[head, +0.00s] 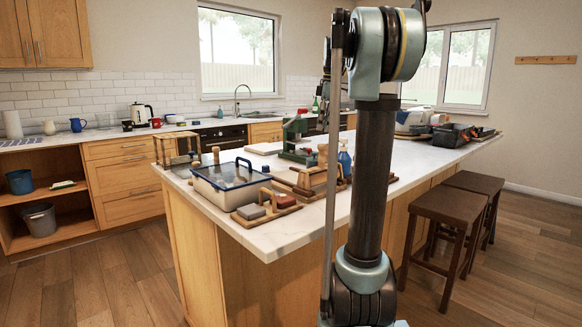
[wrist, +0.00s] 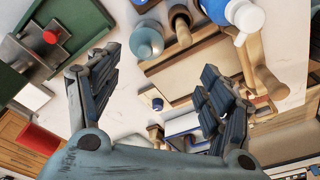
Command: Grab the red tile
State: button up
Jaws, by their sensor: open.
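My gripper (wrist: 155,85) is open and empty, its two dark fingers spread wide in the wrist view. In the head view my own arm stands in front and the fingers cannot be made out. A flat red piece (wrist: 38,138) shows at the lower left of the wrist view, outside the left finger; I cannot tell whether it is the red tile. In the head view a small reddish piece (head: 283,200) lies on a wooden board near the island's front corner, beside a grey block (head: 250,211).
The island (head: 315,215) holds a clear blue-rimmed box (head: 228,187), a green press (head: 295,135), a blue bottle (head: 345,158) and wooden tools. The press (wrist: 50,45) also shows in the wrist view. Stools (head: 450,210) stand at the right. Floor at the left is free.

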aim_at(283, 201)
jog(key=k, duration=0.9)
